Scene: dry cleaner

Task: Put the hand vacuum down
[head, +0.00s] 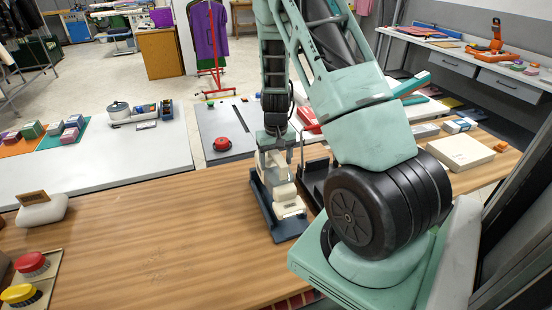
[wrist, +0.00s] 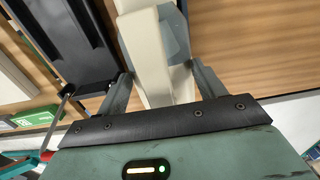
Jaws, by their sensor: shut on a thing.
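The cream hand vacuum (head: 286,197) is low over a dark blue tray (head: 291,229) on the wooden counter. I cannot tell whether it touches the tray. My gripper (head: 273,150) points down at the vacuum's upper end. In the wrist view the vacuum's cream body (wrist: 147,55) lies between the two fingers of my gripper (wrist: 163,80), which is shut on it. A grey-blue part shows on the vacuum's side there. The vacuum's underside is hidden.
A black stand (head: 314,180) is close to the tray's right side; a dark stand also fills the wrist view's upper left (wrist: 68,35). A pale box (head: 460,152) lies farther right. The counter's (head: 150,240) middle is clear.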

